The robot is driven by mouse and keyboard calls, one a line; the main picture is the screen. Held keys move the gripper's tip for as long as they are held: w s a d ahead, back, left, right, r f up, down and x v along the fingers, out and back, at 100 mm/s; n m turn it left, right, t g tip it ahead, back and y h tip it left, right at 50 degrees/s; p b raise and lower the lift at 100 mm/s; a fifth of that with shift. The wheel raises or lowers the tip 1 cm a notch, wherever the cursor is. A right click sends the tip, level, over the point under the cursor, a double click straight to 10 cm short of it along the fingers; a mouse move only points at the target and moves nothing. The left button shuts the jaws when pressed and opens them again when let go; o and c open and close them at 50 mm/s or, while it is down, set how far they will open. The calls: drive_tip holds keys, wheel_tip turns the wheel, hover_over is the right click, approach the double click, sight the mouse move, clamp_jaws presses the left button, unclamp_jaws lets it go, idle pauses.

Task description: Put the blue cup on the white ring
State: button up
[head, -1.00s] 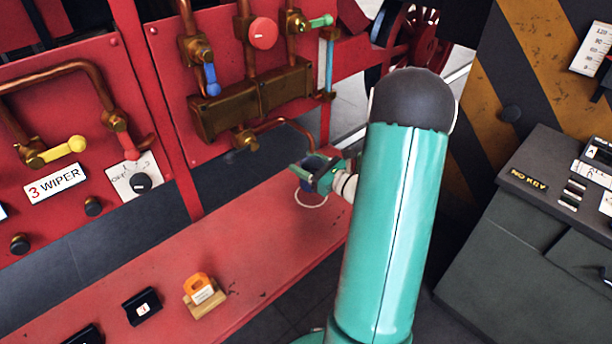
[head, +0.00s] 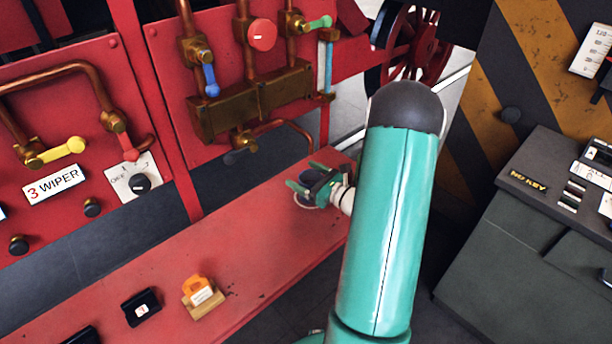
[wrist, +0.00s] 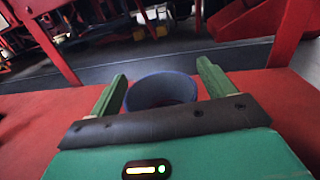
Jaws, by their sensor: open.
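The blue cup (wrist: 162,90) stands between the two green fingers of my gripper (wrist: 161,78) in the wrist view, open side up. A small gap shows on each side of it, so my gripper is open around it. In the head view my gripper (head: 303,176) is low over the red bench, and the cup between its fingers is small and dark. The white ring (head: 298,202) shows only as a thin arc on the bench under my gripper. The fingers hide the cup's foot, so I cannot tell exactly how it sits on the ring.
The red bench (head: 250,225) is clear around my gripper. An orange item on a wooden block (head: 203,297) and a black numbered holder (head: 141,307) stand toward its near end. A red panel with brass pipes (head: 250,100) rises behind. A dark console (head: 530,220) stands right.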

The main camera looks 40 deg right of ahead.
drive_tip(key=shift+r, duration=0.2)
drive_tip(key=s, duration=0.4)
drive_tip(key=s+d, duration=0.1)
drive_tip(key=s, duration=0.3)
drive_tip(key=s+d, duration=0.1)
drive_tip(key=s, duration=0.2)
drive_tip(key=shift+s+d, duration=0.1)
drive_tip(key=shift+s, duration=0.3)
drive_tip(key=w+a+r+n+g+y, duration=0.1)
drive_tip(key=a+r+n+g+y, duration=0.4)
drive_tip(key=a+n, duration=0.5)
drive_tip(key=w+a+r+n+g+y, duration=0.15)
drive_tip(key=a+r+n+g, duration=0.4)
drive_tip(key=a, duration=0.95)
drive_tip(key=s+a+r+n+g+h, duration=0.1)
drive_tip(key=s+a+r+n+h, duration=0.6)
drive_tip(key=n, duration=1.1)
drive_tip(key=s+r+h, duration=0.1)
drive_tip(key=s+h, duration=0.1)
drive_tip(key=h, duration=0.1)
drive_tip(key=shift+s+a+r, duration=0.2)
drive_tip(key=shift+a+r, duration=0.05)
drive_tip(key=shift+r, duration=0.1)
